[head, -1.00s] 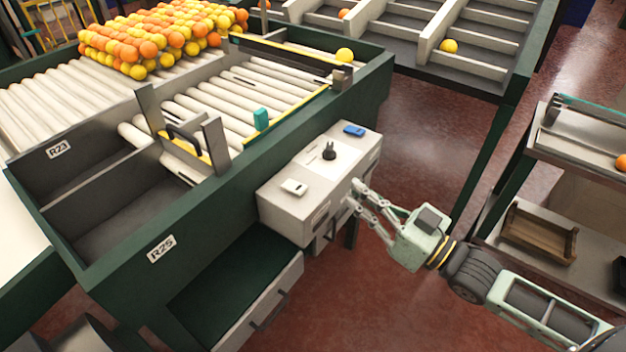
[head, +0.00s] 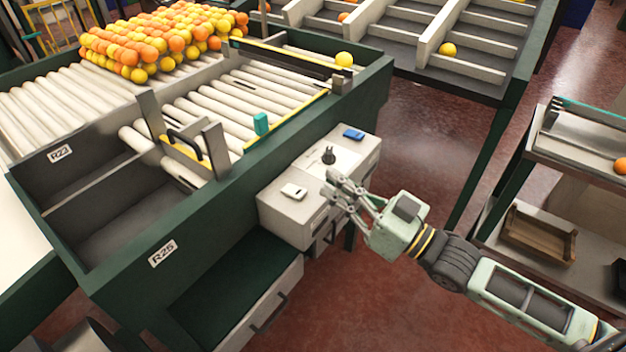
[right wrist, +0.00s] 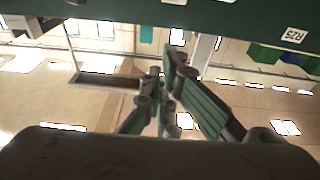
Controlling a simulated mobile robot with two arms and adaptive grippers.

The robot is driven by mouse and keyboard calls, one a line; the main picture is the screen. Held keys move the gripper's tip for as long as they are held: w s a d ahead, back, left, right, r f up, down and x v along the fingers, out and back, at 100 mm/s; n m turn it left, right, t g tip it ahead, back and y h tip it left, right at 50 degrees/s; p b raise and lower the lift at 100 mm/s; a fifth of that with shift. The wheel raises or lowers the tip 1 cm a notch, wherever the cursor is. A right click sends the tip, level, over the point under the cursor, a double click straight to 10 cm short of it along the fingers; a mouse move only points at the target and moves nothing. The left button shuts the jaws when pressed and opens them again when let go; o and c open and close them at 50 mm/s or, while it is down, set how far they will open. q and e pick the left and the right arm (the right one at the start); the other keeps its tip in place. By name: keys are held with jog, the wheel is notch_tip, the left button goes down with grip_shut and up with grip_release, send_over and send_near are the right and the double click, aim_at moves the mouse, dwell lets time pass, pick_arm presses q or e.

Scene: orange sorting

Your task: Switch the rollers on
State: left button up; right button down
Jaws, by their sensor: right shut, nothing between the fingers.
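The grey control box (head: 285,217) stands against the green side of the roller machine in the head view. Its top carries a black knob (head: 328,156), a white switch piece (head: 294,190) and a blue piece (head: 353,134). The cream rollers (head: 215,104) lie behind it. My right gripper (head: 331,182) is shut and empty, its fingertips by the box's top front edge, just below the knob in the picture. I cannot tell whether they touch the box. The right wrist view shows the fingers (right wrist: 166,68) but not the knob. My left gripper is not in view.
Oranges and yellow fruit (head: 155,42) are piled at the back of the rollers. A shelf with a wooden crate (head: 538,236) stands at the right. Red floor (head: 425,140) is clear between them.

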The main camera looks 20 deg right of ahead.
aim_at(294, 191)
jog(key=p+x, duration=0.1)
jog(key=x, duration=0.4)
jog(key=shift+w+a+r+p, duration=0.25)
jog(key=shift+r+p, duration=0.05)
jog(key=shift+p, duration=0.05)
notch_tip(294, 191, down, 3)
jog(key=shift+f+p, duration=0.2)
jog(key=shift+p, duration=0.15)
jog(key=shift+s+f, duration=0.1)
jog(key=shift+f, duration=0.35)
